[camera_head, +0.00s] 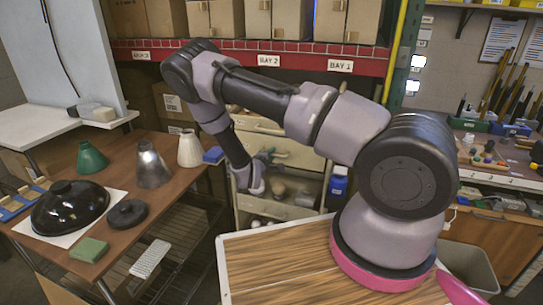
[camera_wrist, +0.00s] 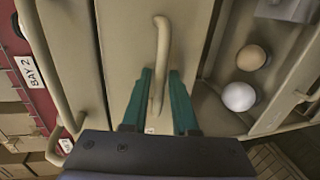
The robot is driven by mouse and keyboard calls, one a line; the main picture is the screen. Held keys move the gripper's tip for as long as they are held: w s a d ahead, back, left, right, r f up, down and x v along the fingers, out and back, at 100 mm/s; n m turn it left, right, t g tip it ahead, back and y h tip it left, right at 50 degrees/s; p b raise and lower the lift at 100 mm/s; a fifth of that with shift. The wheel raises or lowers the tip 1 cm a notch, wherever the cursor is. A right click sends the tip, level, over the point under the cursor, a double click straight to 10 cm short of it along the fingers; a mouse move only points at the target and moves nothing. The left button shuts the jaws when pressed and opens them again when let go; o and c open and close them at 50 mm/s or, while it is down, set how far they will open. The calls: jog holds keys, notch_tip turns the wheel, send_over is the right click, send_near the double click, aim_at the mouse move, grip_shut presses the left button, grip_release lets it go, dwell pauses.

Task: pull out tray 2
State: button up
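In the wrist view the beige tray front (camera_wrist: 125,35) carries a curved beige handle (camera_wrist: 162,45). My gripper (camera_wrist: 161,75) has its two green fingers on either side of this handle, open, with small gaps seeming to show beside it. A small pale label lies low between the fingers, too small to read. In the head view my gripper (camera_head: 262,178) is at the front of the beige tray cabinet (camera_head: 298,155), and the arm partly hides it. The tray front appears to be the second from the top.
An open tray beside it holds a brown ball (camera_wrist: 251,57) and a white ball (camera_wrist: 239,97). Another handle (camera_wrist: 50,65) is on the front to the left. A brown table (camera_head: 190,185) with lamp parts stands at left. A wooden worktop (camera_head: 275,265) lies below my arm.

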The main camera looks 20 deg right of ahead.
grip_shut()
dwell(1.4)
